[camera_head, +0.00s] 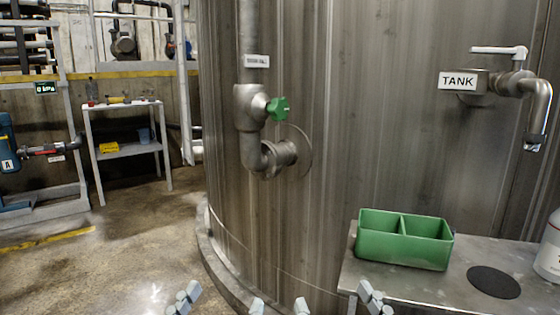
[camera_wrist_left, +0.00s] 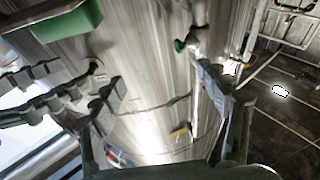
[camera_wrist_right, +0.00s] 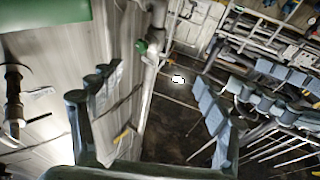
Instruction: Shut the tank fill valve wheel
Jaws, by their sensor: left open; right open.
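The green valve wheel (camera_head: 277,108) sits on the right side of a grey valve body on a vertical pipe (camera_head: 250,108) against the big metal tank. A small label (camera_head: 256,61), too small to read, is on the pipe above it. The wheel also shows in the left wrist view (camera_wrist_left: 179,45) and the right wrist view (camera_wrist_right: 141,46), beyond the fingers. My left gripper (camera_head: 221,301) is open and empty at the bottom edge, below and left of the wheel. My right gripper (camera_head: 335,301) is open and empty at the bottom edge, below and right of it. Neither touches the wheel.
A steel table (camera_head: 440,290) stands at right with a green two-compartment bin (camera_head: 404,240), a dark round disc (camera_head: 494,282) and a white bottle (camera_head: 549,250). A tap labelled TANK (camera_head: 500,82) is above. A shelf (camera_head: 128,150) stands at left. Space before the wheel looks clear.

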